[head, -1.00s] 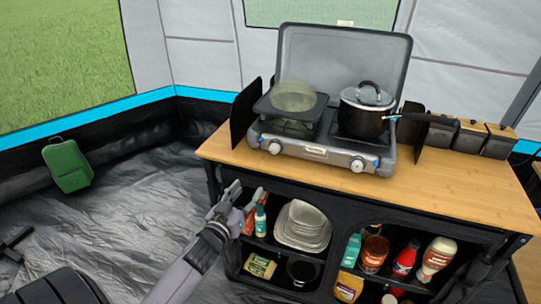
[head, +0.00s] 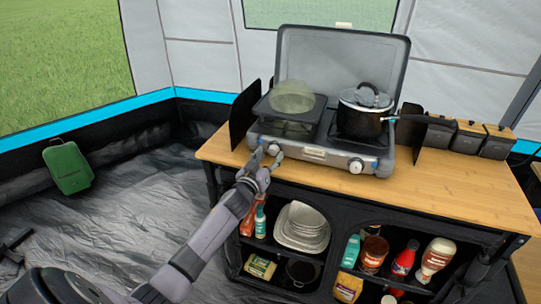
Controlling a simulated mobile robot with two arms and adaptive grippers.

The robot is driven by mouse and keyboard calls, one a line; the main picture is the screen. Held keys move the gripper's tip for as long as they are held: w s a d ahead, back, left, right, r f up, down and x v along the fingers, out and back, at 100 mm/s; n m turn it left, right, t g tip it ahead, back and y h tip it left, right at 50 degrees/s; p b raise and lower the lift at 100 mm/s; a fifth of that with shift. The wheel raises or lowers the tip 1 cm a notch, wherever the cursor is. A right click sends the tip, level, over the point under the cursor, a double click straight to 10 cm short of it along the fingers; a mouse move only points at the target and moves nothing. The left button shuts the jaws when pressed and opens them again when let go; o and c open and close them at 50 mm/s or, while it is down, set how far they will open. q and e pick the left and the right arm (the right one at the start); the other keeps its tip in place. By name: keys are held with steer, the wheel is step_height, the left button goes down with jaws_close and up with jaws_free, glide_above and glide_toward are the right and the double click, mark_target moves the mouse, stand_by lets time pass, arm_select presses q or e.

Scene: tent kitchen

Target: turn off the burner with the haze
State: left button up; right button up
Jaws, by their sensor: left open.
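A two-burner camping stove (head: 315,153) with its lid raised stands on the wooden counter. A pale, see-through greenish haze (head: 292,96) hangs over the left burner, around a dark flat plate (head: 267,108). A black pot with a glass lid (head: 362,116) sits on the right burner. The right knob (head: 356,166) is in plain view on the stove front. My left gripper (head: 266,154) is open, with its fingers at the left knob's place. The left knob is largely hidden by the fingers, and I cannot tell whether they touch it. My right gripper is not in view.
The wooden counter (head: 440,185) has free room right of the stove. Several dark boxes with wooden lids (head: 468,137) stand at its back right. Shelves below hold plates (head: 302,227) and bottles. A green container (head: 67,168) stands on the left.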

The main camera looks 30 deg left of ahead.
arm_select(q)
steer(key=shift+w+a, duration=0.1)
steer(key=shift+w, duration=0.6)
steer(key=shift+c, duration=0.3)
jaws_close()
